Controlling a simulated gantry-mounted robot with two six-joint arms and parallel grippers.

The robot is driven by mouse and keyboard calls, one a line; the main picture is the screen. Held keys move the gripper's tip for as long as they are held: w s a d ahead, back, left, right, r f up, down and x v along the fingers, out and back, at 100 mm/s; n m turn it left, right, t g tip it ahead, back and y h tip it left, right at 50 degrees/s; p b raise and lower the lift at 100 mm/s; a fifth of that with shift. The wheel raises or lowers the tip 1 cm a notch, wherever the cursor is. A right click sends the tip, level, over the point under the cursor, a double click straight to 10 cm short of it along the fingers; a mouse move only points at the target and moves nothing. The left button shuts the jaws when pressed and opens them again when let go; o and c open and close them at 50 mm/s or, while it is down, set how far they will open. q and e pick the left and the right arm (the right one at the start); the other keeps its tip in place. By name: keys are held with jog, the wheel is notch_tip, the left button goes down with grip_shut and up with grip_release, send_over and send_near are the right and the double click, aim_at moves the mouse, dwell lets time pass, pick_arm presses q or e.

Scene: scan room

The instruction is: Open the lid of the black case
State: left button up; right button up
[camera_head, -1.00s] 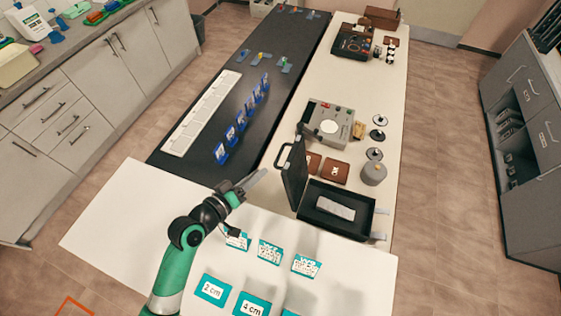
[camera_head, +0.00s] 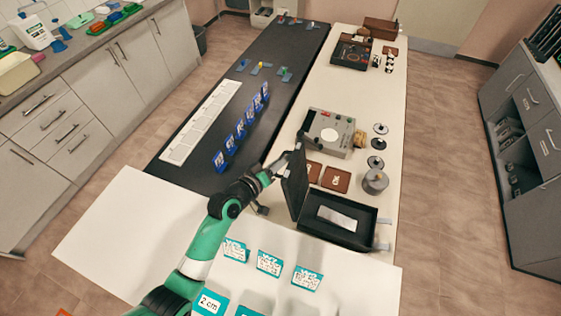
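The black case (camera_head: 362,233) stands on the white bench right of the middle, with a pale grey slab (camera_head: 338,218) lying inside it. Its lid (camera_head: 295,187) is up, standing steeply on the left side of the case, so the inside shows. My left gripper (camera_head: 281,162) is just left of the lid, near its upper far edge. I cannot tell whether it touches the lid, or whether its fingers are open or shut. My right gripper is not in view.
A grey device (camera_head: 327,131) and brown OK tiles (camera_head: 337,179) lie beyond the case. A grey weight (camera_head: 375,182) stands close to its far right. Teal cards (camera_head: 269,263) lie on the near white table. Blue stands (camera_head: 243,130) line the dark bench.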

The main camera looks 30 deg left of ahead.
pick_arm(q)
grip_shut()
dwell(1.4)
